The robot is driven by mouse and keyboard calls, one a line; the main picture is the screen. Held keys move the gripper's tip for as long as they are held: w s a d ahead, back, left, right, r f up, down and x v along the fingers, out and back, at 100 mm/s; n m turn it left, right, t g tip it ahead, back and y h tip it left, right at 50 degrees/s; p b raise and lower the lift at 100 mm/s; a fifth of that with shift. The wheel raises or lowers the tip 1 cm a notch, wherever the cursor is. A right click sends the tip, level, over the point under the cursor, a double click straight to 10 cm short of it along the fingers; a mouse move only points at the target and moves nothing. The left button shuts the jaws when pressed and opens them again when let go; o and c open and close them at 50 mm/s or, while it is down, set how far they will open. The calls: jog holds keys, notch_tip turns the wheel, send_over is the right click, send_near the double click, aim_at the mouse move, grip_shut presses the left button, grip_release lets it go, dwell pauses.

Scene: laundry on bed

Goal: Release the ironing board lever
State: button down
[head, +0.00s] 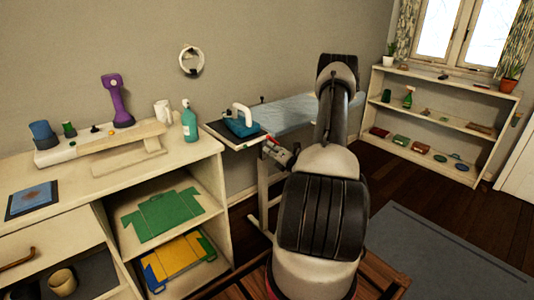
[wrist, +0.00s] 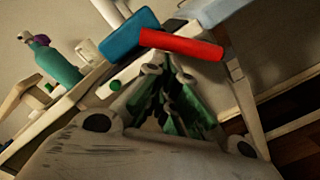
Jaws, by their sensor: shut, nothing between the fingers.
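The ironing board (head: 308,107) has a pale blue cover and stands behind my arm in the head view; its cover edge also shows at the top of the wrist view (wrist: 216,10). The red lever (wrist: 182,46) is a bar just past my fingertips in the wrist view. My gripper (wrist: 169,78) is shut and empty, with its tips close below the lever; I cannot tell whether they touch. In the head view my gripper (head: 274,150) is at the board's near end, and my arm hides part of the board. A blue iron (head: 241,123) rests on that end.
A cabinet (head: 205,147) with a teal bottle (head: 189,124) on top stands left of the board. A board leg (wrist: 246,100) runs down at the right of the wrist view. A low shelf (head: 440,85) stands at the far right. Floor is open around the grey rug (head: 430,250).

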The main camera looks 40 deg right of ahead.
jog(key=r+m, duration=0.1)
jog(key=d+r+m, duration=0.1)
jog(key=shift+m, duration=0.4)
jog(key=shift+d+r, duration=0.1)
jog(key=shift+r, duration=0.05)
dwell(0.6)
